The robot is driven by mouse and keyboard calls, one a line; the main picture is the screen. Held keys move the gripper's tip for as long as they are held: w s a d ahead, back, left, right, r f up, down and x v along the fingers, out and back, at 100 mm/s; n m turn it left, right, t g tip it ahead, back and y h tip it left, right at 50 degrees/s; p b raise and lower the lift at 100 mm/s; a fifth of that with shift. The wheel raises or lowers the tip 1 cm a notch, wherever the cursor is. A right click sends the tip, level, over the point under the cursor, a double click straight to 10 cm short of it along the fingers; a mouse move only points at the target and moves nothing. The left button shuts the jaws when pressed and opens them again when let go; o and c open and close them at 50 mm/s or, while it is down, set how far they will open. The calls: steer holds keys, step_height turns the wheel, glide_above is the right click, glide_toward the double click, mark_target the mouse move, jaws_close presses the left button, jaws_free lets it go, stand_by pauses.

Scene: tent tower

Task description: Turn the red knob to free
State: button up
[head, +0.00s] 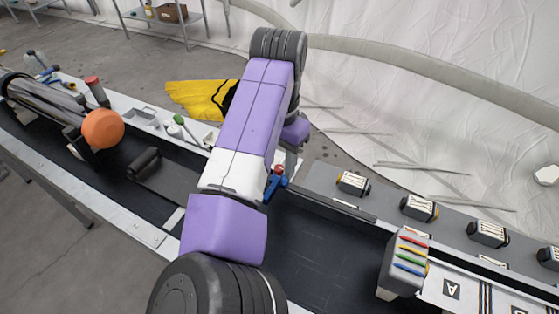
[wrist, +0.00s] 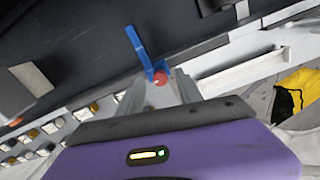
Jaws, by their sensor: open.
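A small red knob (wrist: 159,78) shows in the wrist view, with a blue lever (wrist: 139,44) beside it. In the head view the red knob (head: 278,169) and blue lever (head: 273,186) sit at the right side of my arm, by the conveyor's edge. My gripper (wrist: 161,86) is open, its two grey fingers on either side of the knob in the wrist view. I cannot tell whether they touch it. In the head view my purple arm hides most of the gripper.
A dark conveyor (head: 320,240) runs across the view. A grey box with coloured strips (head: 405,262) stands at right, near several small blocks on a grey ledge (head: 385,205). Left are an orange ball-shaped end (head: 102,128), a red-topped post (head: 95,88) and yellow cloth (head: 200,97).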

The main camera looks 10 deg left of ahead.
steer(key=shift+f, duration=0.2)
jaws_close()
